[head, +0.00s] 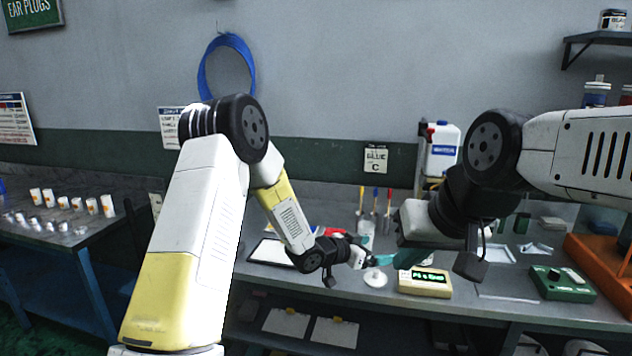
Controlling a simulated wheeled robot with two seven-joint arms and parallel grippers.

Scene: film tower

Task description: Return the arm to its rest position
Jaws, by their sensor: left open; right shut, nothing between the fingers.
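My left arm, white and yellow, reaches in from the left and bends down to the grey bench (330,287). My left gripper (380,261) has teal fingertips and is open, with nothing seen between them. It is just above and behind a small white round dish (374,277). My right arm comes in from the right at a raised height. The fingertips of both grippers are small and partly overlapped by the scene.
A beige device (424,283) with a lit green display stands right of the dish. A green box (560,284) and an orange rack (600,265) are farther right. A white jug (442,147) stands behind. A side table (75,238) at left holds several small containers.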

